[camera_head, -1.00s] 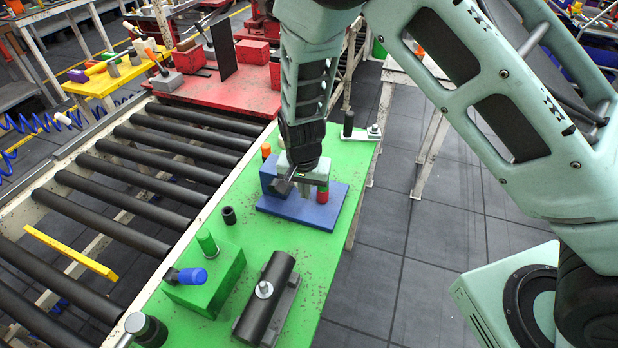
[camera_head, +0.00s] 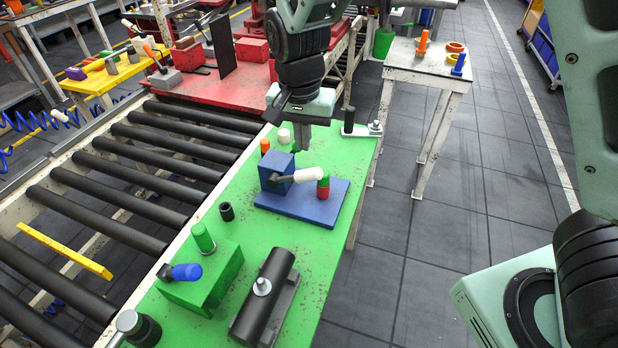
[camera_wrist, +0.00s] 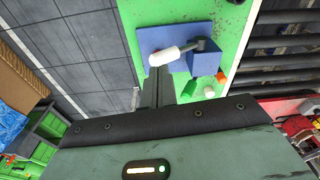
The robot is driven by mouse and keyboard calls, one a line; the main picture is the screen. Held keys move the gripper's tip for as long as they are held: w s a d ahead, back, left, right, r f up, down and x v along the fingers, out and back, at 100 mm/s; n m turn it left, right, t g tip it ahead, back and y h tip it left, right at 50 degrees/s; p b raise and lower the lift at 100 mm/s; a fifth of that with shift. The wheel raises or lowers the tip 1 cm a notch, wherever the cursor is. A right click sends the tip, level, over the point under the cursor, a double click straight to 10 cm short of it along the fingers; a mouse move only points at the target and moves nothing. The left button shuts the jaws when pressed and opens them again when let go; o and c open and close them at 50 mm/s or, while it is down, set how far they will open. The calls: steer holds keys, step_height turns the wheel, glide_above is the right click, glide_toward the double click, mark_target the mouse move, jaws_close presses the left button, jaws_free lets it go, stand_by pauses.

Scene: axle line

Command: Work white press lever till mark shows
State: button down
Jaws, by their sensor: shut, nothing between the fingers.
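The press (camera_head: 305,200) has a blue base plate and a blue block (camera_head: 276,168) on the green table. Its lever has a white handle (camera_head: 308,174) on a dark arm. The handle lies nearly level, pointing right towards a small green-topped red cylinder (camera_head: 323,187) on the plate. In the wrist view the white handle (camera_wrist: 165,56) lies just beyond my fingertips. My gripper (camera_head: 302,145) is shut and empty, behind the press and apart from the handle; its fingers also show in the wrist view (camera_wrist: 160,74). I cannot make out a mark.
A green block with a blue-handled lever (camera_head: 186,272) and a black cylinder on a mount (camera_head: 264,290) stand nearer on the table. A black ring (camera_head: 227,211) lies left of the press. An orange peg (camera_head: 265,146) and white peg (camera_head: 284,136) stand behind. Rollers (camera_head: 130,190) run along the left.

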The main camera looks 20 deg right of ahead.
steer(key=shift+s+a+r, duration=0.1)
steer(key=shift+r, duration=1.3)
steer(key=s+f+n+b, duration=0.2)
steer(key=s+n, duration=0.4)
steer(key=s, duration=0.6)
steer(key=s+d+f+n+g+y+b, duration=0.1)
steer(key=s+f+n+b, duration=0.2)
steer(key=s, duration=1)
steer(key=n+b, duration=0.2)
steer(key=n, duration=0.2)
steer(key=shift+d+n, duration=0.3)
